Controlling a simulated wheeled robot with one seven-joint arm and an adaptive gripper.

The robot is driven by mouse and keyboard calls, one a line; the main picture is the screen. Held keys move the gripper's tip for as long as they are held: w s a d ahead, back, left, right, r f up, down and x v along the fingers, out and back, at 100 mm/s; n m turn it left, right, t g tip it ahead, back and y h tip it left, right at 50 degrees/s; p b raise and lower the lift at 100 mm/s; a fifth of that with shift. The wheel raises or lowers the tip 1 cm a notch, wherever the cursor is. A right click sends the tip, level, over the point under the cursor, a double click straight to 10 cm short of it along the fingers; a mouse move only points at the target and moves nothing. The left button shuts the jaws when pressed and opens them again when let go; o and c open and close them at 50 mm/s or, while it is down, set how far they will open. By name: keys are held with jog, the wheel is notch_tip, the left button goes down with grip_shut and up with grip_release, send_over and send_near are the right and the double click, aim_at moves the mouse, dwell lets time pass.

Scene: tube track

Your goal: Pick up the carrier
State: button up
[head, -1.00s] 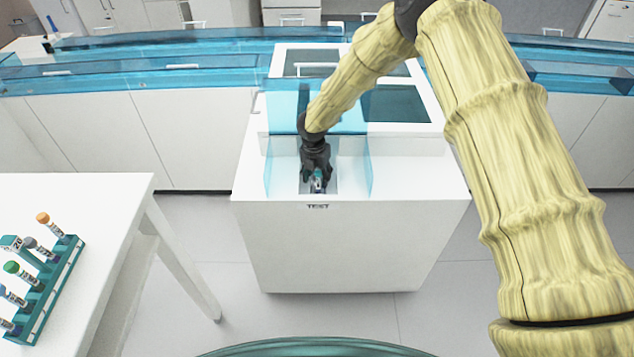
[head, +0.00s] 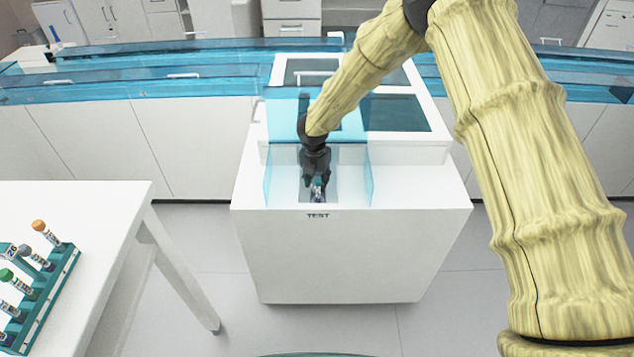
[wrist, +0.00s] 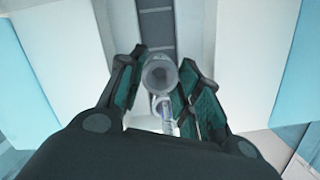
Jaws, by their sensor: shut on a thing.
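The carrier (wrist: 160,74) shows in the wrist view as a round, greyish, see-through piece with a pale ring and a bluish part below it. It sits between the two dark green finger pads of my gripper (wrist: 162,88), which is shut on it. In the head view my gripper (head: 317,188) points down into the open bay at the front of the white TEST station (head: 350,255). Only a small bit of the carrier (head: 318,195) shows there, between the fingertips. Whether its base touches the bay floor is hidden.
Clear blue panels (head: 368,180) stand on both sides of the bay. A grey track strip (wrist: 156,25) runs in the wrist view. A white table (head: 90,215) with a teal rack (head: 50,300) of several capped tubes is at the left. A blue-covered track (head: 180,80) runs behind.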

jog(key=shift+s+f+t+b, duration=0.15)
jog(key=shift+s+t+b, duration=0.35)
jog(key=shift+t+b, duration=0.65)
jog(key=shift+d+b, duration=0.1)
jog(key=shift+b, duration=0.2)
jog(key=shift+t, duration=0.25)
jog(key=w+b+v, duration=0.1)
jog(key=b+v, duration=0.1)
jog(key=v, duration=0.9)
jog(key=s+d+b, duration=0.1)
jog(key=s+b, duration=0.1)
jog(key=s, duration=0.6)
jog(key=s+d+b, duration=0.2)
jog(key=s, duration=0.6)
jog(key=shift+s+d+r, duration=0.2)
jog(key=shift+d+r, duration=0.1)
jog(key=shift+r, duration=0.1)
jog(key=shift+s, duration=0.1)
